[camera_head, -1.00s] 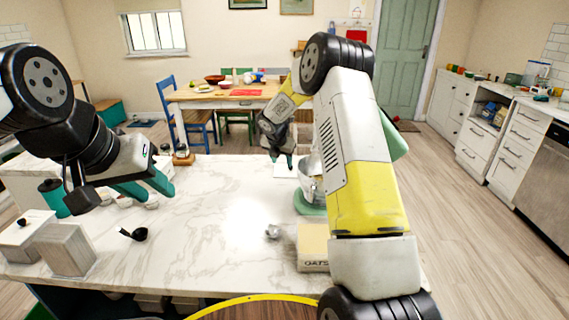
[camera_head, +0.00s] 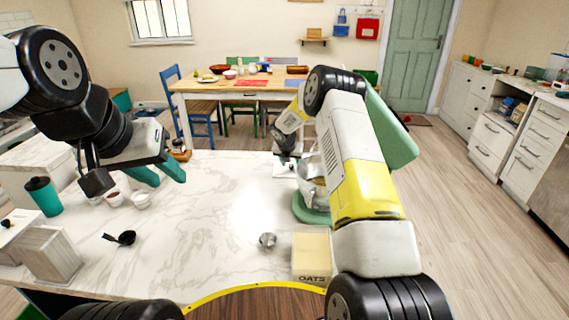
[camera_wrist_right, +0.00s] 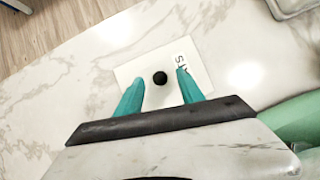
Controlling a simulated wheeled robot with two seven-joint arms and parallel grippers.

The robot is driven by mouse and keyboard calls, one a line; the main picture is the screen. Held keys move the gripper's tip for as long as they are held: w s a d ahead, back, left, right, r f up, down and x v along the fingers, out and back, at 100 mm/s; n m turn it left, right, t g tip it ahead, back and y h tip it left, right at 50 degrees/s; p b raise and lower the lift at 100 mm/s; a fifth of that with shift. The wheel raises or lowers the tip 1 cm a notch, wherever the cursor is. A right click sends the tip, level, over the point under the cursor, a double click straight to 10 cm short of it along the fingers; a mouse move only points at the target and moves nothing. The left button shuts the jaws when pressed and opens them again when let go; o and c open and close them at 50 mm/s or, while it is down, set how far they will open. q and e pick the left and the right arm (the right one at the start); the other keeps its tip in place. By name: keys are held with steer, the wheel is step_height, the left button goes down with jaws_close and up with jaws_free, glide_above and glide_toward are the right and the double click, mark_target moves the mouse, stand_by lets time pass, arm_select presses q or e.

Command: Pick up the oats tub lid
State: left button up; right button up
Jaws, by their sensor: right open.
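The lid, a flat white square with a round black knob (camera_wrist_right: 160,78), lies on the marble counter in the right wrist view. Dark lettering shows near its right edge. In the head view it is a small white patch (camera_head: 284,171) at the counter's far side, partly hidden by my right arm. My right gripper (camera_wrist_right: 157,91) is open, its teal fingers on either side of the knob, apart from it. The cream tub marked OATS (camera_head: 312,252) stands at the counter's near edge. My left gripper (camera_head: 165,174) is open and empty over the counter's left part.
A small metal item (camera_head: 267,240), a black scoop (camera_head: 120,238), small white bowls (camera_head: 140,200), a teal cup (camera_head: 43,196) and a pale canister (camera_head: 50,254) are on the counter. Its middle is clear.

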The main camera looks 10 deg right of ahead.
steer(key=shift+w+d+f, duration=0.1)
steer(key=shift+w+f, duration=0.25)
steer(key=shift+f, duration=0.25)
jaws_close()
